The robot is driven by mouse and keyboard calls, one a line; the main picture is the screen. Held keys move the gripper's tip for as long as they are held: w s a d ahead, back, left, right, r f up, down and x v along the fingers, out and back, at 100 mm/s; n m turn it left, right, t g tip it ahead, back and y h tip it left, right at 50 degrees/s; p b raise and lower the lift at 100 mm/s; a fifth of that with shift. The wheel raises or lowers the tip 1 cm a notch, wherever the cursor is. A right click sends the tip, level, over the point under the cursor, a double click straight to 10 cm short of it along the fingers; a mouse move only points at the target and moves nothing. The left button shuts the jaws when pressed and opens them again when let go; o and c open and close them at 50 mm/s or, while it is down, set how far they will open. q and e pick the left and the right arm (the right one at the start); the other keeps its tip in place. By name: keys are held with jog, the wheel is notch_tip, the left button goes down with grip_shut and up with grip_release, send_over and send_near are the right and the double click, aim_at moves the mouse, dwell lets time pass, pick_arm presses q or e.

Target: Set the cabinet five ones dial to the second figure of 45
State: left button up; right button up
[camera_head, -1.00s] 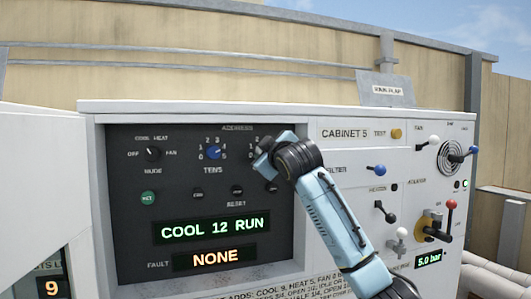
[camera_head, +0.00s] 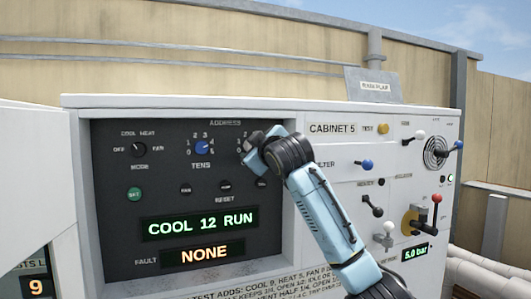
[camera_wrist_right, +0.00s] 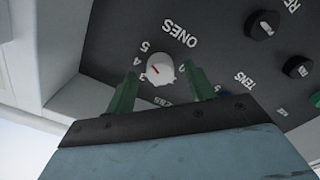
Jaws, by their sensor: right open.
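The cabinet five ones dial (camera_wrist_right: 160,68) is a pale round knob with a red mark, seen upside down in the right wrist view. Figures 3, 4 and 5 show to its left; the mark slants to the upper left, but its exact figure is hard to tell. My right gripper (camera_wrist_right: 162,88) is open, its green fingers apart with the dial showing between them; contact cannot be told. In the head view my right gripper (camera_head: 254,152) hides the ones dial. The blue tens dial (camera_head: 202,147) is just left of it. My left gripper is not in view.
The green display (camera_head: 209,223) reads COOL 12 RUN, and the fault display (camera_head: 205,253) reads NONE. A mode knob (camera_head: 139,150) and small buttons sit on the recessed dark panel. An open white door (camera_head: 100,180) stands at left. Levers, including a red-topped one (camera_head: 436,199), stick out at right.

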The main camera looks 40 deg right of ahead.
jog(key=b+v, duration=0.3)
jog(key=v, duration=0.9)
jog(key=shift+b, duration=0.4)
jog(key=shift+s+f, duration=0.1)
